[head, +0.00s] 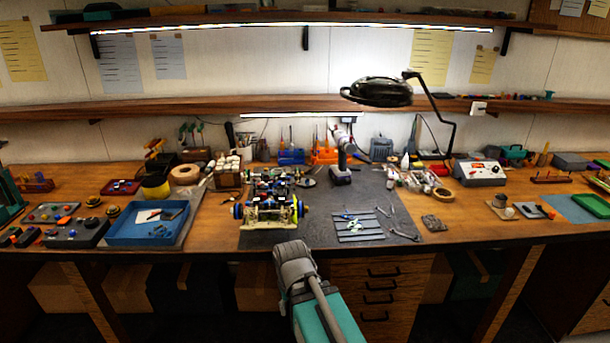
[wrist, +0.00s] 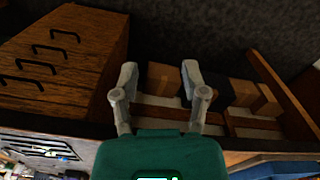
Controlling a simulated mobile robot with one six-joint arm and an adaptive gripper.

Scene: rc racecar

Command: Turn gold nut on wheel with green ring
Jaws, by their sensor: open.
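The racecar (head: 268,206) stands on the dark mat at the front middle of the bench in the head view, with coloured wheels on both sides. A blue-ringed wheel (head: 238,211) shows on its left. The gold nut and the green ring are too small to make out. My gripper (wrist: 160,75) is open and empty in the wrist view, its two grey fingers spread apart. It is in front of the bench and faces the under-bench space, apart from the car. In the head view my arm rises below and right of the car, and the fingers cannot be made out.
A drawer unit (head: 375,292) and cardboard boxes are under the bench. A blue tray (head: 130,232) lies left of the car. A slatted grey pad (head: 357,226) and hand tools lie to its right. A black lamp (head: 378,92) overhangs the bench.

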